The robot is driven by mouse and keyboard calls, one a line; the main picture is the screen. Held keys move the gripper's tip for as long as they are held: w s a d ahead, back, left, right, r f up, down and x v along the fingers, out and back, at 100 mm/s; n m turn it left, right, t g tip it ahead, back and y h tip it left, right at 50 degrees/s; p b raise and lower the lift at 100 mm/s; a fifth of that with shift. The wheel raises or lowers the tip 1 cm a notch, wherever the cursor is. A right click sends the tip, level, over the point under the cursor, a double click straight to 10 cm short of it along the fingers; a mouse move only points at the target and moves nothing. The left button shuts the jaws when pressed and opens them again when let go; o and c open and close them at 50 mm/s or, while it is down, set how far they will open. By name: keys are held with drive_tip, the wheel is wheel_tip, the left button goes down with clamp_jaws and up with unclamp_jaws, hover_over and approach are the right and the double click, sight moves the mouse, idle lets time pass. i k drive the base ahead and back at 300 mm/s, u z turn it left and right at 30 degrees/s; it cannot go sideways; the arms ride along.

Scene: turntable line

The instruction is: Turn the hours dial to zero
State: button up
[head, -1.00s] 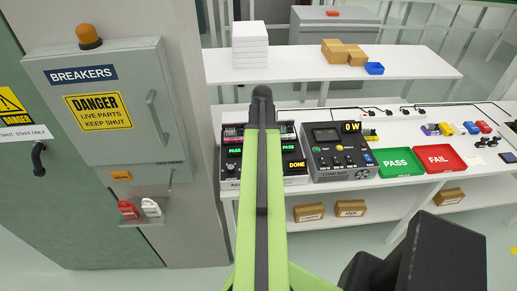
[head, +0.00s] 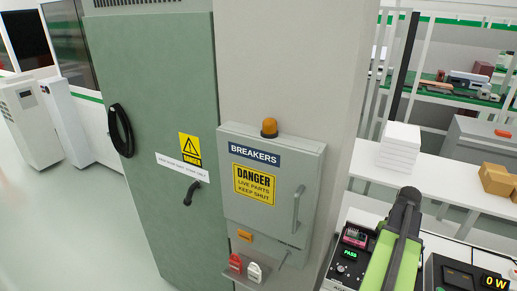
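A dark instrument (head: 344,262) with a lit green PASS display and small knobs stands on the white bench at the lower right in the head view. A second dark box (head: 470,277) with a yellow "0 W" display stands to its right, cut off by the frame edge. I cannot pick out a dial marked hours on either one. My green arm reaches up between them and covers the right part of the first instrument. The fingers of my gripper do not show.
A grey breaker cabinet (head: 270,190) with an amber lamp hangs on the pillar, left of the bench. Red and white padlocks are below it. A tall green cabinet (head: 150,120) is further left. White boxes (head: 401,150) stand on the back table. Floor is clear at left.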

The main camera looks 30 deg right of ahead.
sight(340, 270)
drive_tip(key=k, duration=1)
